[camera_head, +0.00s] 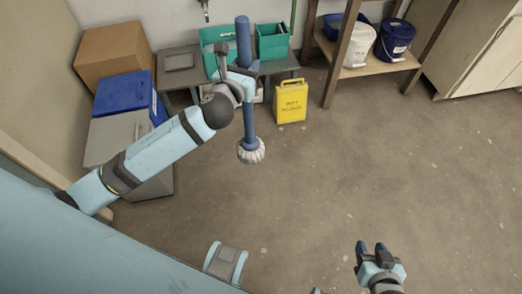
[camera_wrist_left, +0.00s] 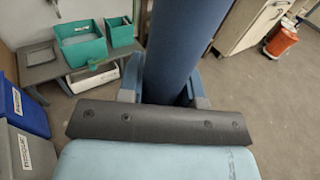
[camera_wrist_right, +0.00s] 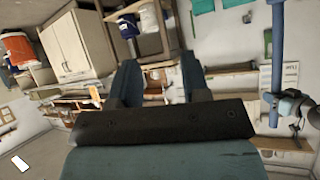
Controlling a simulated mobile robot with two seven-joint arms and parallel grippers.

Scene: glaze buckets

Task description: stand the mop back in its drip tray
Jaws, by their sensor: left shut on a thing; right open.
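The mop has a thick blue handle (camera_head: 244,45) and a whitish mop head (camera_head: 251,152) at its lower end. My left gripper (camera_head: 245,73) is shut around the handle, holding the mop roughly upright, head down, in front of the bench. The handle also fills the middle of the left wrist view (camera_wrist_left: 184,45) and shows at the right of the right wrist view (camera_wrist_right: 277,60). A low white tray (camera_wrist_left: 92,76) sits under the bench edge; I cannot tell if it is the drip tray. My right gripper (camera_head: 372,252) is open and empty over bare floor.
A grey bench (camera_head: 182,70) carries teal bins (camera_head: 272,42). A yellow floor sign (camera_head: 291,101) stands right of the mop. A blue-lidded bin (camera_head: 125,95) and cardboard box (camera_head: 112,55) are at left. A wooden shelf (camera_head: 372,68) holds buckets. The central floor is clear.

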